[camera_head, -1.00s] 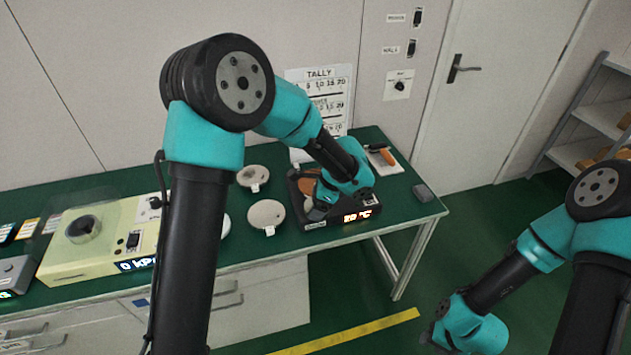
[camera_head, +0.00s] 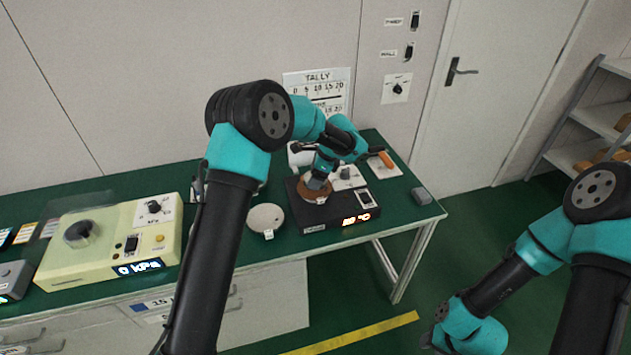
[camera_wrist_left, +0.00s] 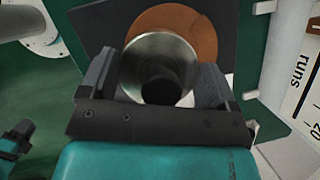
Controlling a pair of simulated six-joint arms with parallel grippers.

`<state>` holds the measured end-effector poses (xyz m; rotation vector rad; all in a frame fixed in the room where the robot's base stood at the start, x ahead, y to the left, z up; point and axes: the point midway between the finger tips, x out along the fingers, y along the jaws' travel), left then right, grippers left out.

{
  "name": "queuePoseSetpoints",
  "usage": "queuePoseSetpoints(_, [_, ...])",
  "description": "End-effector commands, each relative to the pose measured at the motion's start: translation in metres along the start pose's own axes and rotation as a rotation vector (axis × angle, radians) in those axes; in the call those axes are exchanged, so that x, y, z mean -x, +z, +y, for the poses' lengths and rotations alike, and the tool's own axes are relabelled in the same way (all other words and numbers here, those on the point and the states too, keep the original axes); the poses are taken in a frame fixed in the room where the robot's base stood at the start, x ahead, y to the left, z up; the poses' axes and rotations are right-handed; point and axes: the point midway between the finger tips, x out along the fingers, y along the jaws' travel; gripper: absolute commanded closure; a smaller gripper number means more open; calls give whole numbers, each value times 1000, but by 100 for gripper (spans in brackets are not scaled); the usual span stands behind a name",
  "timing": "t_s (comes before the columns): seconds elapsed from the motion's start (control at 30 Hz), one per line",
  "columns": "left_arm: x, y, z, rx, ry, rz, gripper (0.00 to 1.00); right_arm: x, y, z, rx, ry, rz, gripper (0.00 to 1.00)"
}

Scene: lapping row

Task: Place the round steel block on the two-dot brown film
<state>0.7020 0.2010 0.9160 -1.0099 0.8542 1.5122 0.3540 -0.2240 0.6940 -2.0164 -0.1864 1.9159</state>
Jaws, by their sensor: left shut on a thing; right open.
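The round steel block (camera_wrist_left: 157,68) is between the jaws of my left gripper (camera_wrist_left: 155,88) in the left wrist view. The gripper is shut on it. In the head view my left gripper (camera_head: 316,184) is over a round brown film (camera_head: 314,195) on the black heater plate (camera_head: 340,214). In the wrist view the brown film (camera_wrist_left: 200,35) shows behind the block, partly covered by it. I cannot tell whether the block touches the film. No dots on the film can be made out. My right gripper (camera_head: 438,338) is open and empty, low at the right, away from the table.
A pale round dish (camera_head: 265,218) lies left of the heater. A cream machine (camera_head: 110,240) stands farther left on the green table (camera_head: 400,205). Bare table surrounds the grey block.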

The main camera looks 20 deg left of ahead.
Motion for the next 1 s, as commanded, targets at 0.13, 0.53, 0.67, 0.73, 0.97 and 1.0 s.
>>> queuePoseSetpoints(0.13, [1,1,-4,1,-3,0,74,0,0,0,0,0,0,57])
queuePoseSetpoints(0.53, [-4,0,-10,0,-1,0,74,0,0,0,0,0,0,57])
queuePoseSetpoints(0.67, [-20,-7,-10,-1,0,-2,74,0,0,0,0,0,0,57])
queuePoseSetpoints(0.73, [-27,-9,-10,-1,-1,-1,74,0,0,0,0,0,0,57])
queuePoseSetpoints(0.97, [-32,-12,-10,1,-2,0,74,0,0,0,0,0,0,57])
queuePoseSetpoints(1.0, [-32,-12,-10,1,-2,0,74,0,0,0,0,0,0,57])
